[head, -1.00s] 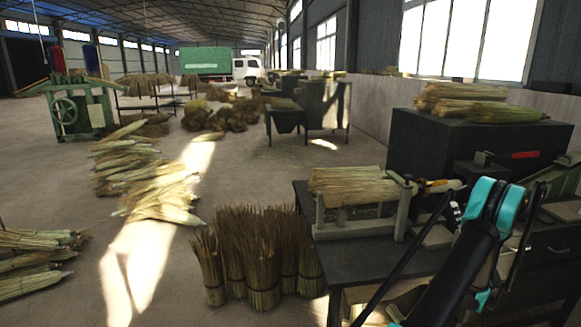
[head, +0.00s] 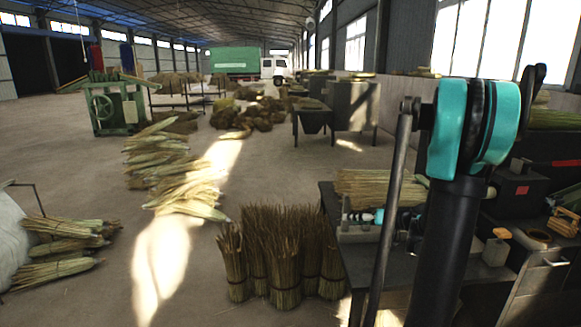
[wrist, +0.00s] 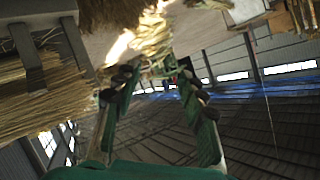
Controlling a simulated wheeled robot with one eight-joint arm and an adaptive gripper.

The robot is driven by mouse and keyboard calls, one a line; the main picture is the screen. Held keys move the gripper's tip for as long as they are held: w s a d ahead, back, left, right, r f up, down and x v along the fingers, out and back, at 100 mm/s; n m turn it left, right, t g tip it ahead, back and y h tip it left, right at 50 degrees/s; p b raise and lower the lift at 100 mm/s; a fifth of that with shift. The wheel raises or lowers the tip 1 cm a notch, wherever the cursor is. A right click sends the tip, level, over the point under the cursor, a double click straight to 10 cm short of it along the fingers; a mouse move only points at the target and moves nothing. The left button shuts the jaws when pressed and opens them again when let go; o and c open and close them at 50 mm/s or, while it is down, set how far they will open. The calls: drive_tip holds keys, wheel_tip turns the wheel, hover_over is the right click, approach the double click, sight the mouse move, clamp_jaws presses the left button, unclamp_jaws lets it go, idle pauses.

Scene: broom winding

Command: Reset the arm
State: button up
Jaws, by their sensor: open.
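My gripper (wrist: 157,84) shows in the wrist view with its two green fingers spread apart and nothing between them. The wrist picture is turned over, with the roof in its lower part. In the head view my arm (head: 452,240) stands nearly upright at the right, its teal elbow joint high up. The arm covers part of the workbench; the gripper itself is not clear there. A straw bundle (head: 376,185) lies on a stand on the workbench (head: 333,212) behind the arm. Straw also fills the left of the wrist view (wrist: 40,100), beside the gripper.
Upright straw bundles (head: 282,255) stand on the floor left of the bench. A pile of straw (head: 170,175) and more bundles (head: 62,248) lie further left. A green machine (head: 118,105) stands at the back left. Bare floor lies between the piles.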

drive_tip(key=s+a+f+m+g+h, duration=0.1)
drive_tip(key=s+a+f+g+h, duration=0.2)
drive_tip(key=s, duration=0.7)
drive_tip(key=s+a+f+g+h, duration=0.25)
drive_tip(key=s+a+f, duration=0.2)
drive_tip(key=s, duration=0.45)
drive_tip(key=s+d+f+m+h, duration=0.1)
drive_tip(key=s+d+f+h, duration=0.2)
drive_tip(key=s, duration=0.5)
drive_tip(key=shift+d+f+h, duration=0.35)
drive_tip(key=shift+d+h, duration=0.1)
drive_tip(key=shift+d, duration=0.1)
drive_tip(key=shift+w, duration=0.15)
